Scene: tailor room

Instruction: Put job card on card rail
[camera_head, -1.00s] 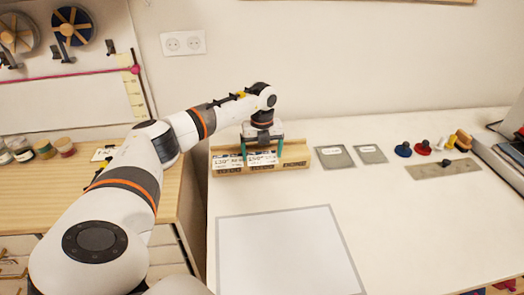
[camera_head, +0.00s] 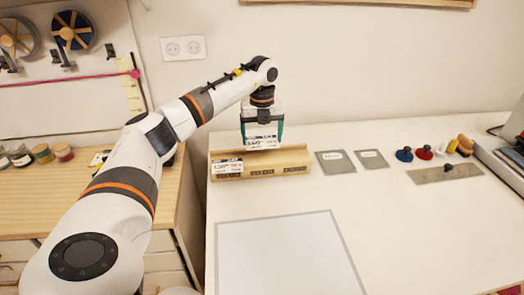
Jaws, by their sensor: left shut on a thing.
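The card rail (camera_head: 287,170) is a long wooden block near the back left of the white table. A white printed card (camera_head: 228,167) stands on the left part of the rail. My left gripper (camera_head: 262,138), with teal fingers, is shut on a second white printed job card (camera_head: 262,143). It holds this card upright over the middle of the rail, its lower edge at about the top of the rail; I cannot tell whether they touch. The print on both cards is too small to read fully. My right gripper is out of view.
Two grey labelled plates (camera_head: 334,162) (camera_head: 372,159) lie right of the rail. Farther right are a blue knob (camera_head: 404,154), a red knob (camera_head: 424,152) and a flat metal plate (camera_head: 450,173). A pale framed mat (camera_head: 287,257) lies in front. The table between is clear.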

